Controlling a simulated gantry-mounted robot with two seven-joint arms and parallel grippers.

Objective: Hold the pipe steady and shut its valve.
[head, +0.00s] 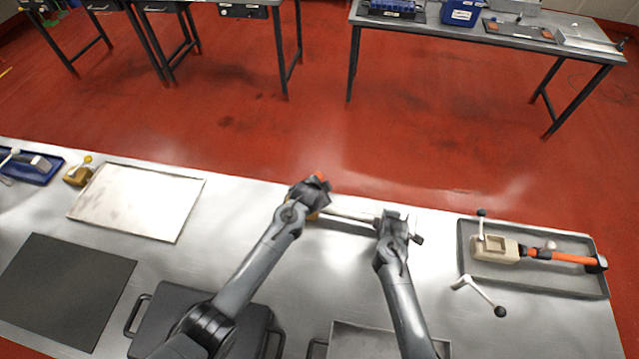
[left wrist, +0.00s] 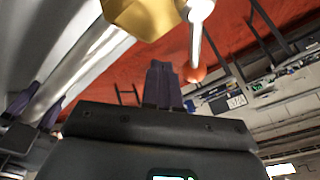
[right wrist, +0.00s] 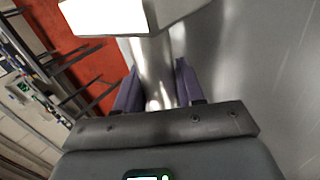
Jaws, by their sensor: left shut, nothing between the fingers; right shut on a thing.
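The pipe (head: 348,215) is a pale metal tube near the table's far edge, between my two grippers. My right gripper (head: 405,222) is shut on it; in the right wrist view the purple fingers stand on either side of the pipe (right wrist: 155,72). The valve is at the pipe's left end, mostly hidden by my left gripper in the head view. The left wrist view shows its brass body (left wrist: 145,16) and a pale lever (left wrist: 195,42) with an orange tip (left wrist: 195,75). My left gripper (left wrist: 162,68) is shut and empty, close to the valve and beside the lever.
A grey tray (head: 535,286) at right holds a beige and orange tool (head: 495,250). A loose crank with a black knob (head: 499,311) lies before it. At left are an empty pale tray (head: 140,200), a dark mat (head: 62,285), a brass fitting (head: 78,174) and a blue tray (head: 40,177).

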